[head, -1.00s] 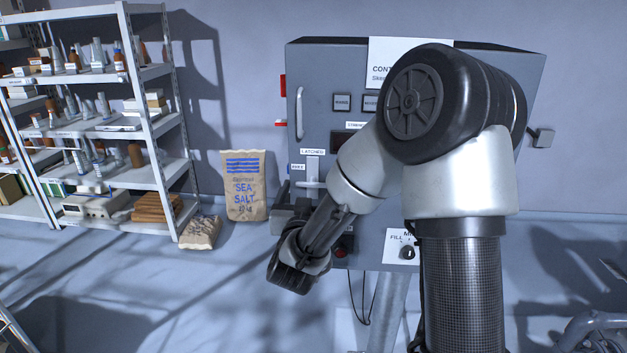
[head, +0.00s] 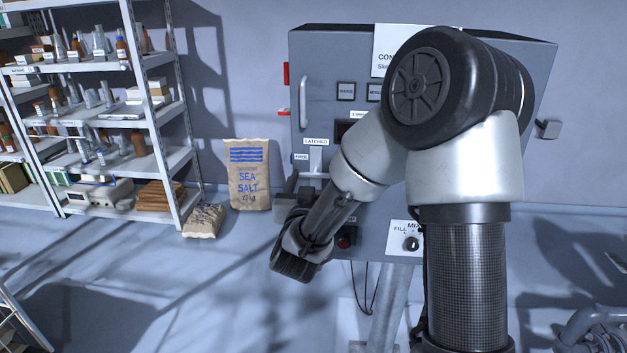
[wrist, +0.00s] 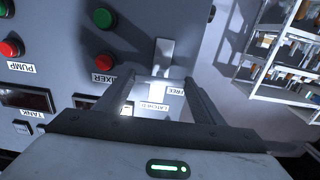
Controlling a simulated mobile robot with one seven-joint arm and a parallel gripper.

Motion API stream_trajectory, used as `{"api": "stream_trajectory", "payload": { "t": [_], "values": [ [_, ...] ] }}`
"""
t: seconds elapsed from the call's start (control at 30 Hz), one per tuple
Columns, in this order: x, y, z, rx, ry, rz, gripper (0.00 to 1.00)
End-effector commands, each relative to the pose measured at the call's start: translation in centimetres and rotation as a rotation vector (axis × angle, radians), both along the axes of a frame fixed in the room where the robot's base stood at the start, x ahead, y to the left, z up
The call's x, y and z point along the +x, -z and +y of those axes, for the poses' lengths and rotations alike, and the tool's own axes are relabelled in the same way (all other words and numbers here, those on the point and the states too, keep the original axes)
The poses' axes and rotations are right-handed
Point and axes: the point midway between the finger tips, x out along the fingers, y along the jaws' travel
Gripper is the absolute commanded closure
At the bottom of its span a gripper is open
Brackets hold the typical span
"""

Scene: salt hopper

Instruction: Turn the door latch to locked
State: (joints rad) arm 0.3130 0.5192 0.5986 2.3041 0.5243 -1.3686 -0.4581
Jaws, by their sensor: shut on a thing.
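The door latch is a pale metal piece on the grey control cabinet (head: 400,130). Its upright plate (head: 316,158) shows under the "LATCHED" label, with the "FREE" label to its left. In the wrist view the latch plate (wrist: 165,58) rises from a crosswise bar between the fingers. My gripper (wrist: 157,84) is shut on the latch, one finger at each side of that bar. In the head view my gripper (head: 288,192) is at the cabinet's left edge, partly hidden by my wrist. Which label the latch points to is not clear.
Green and red buttons (wrist: 10,48) and labelled displays lie beside the latch on the panel. A sea salt sack (head: 248,175) stands against the wall, with a smaller sack (head: 204,220) near it. A loaded shelf (head: 110,120) stands at left.

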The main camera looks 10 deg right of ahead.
Motion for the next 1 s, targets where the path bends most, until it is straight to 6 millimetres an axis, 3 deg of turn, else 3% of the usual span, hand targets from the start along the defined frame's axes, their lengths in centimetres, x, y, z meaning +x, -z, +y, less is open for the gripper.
{"api": "stream_trajectory", "payload": {
  "t": [0.37,1.0],
  "values": [
    [0.03,0.13,0.17,-0.202,-0.002,0.059,0.60],
    [0.06,-0.12,0.14,-0.776,-0.001,0.248,0.60]
  ]
}}
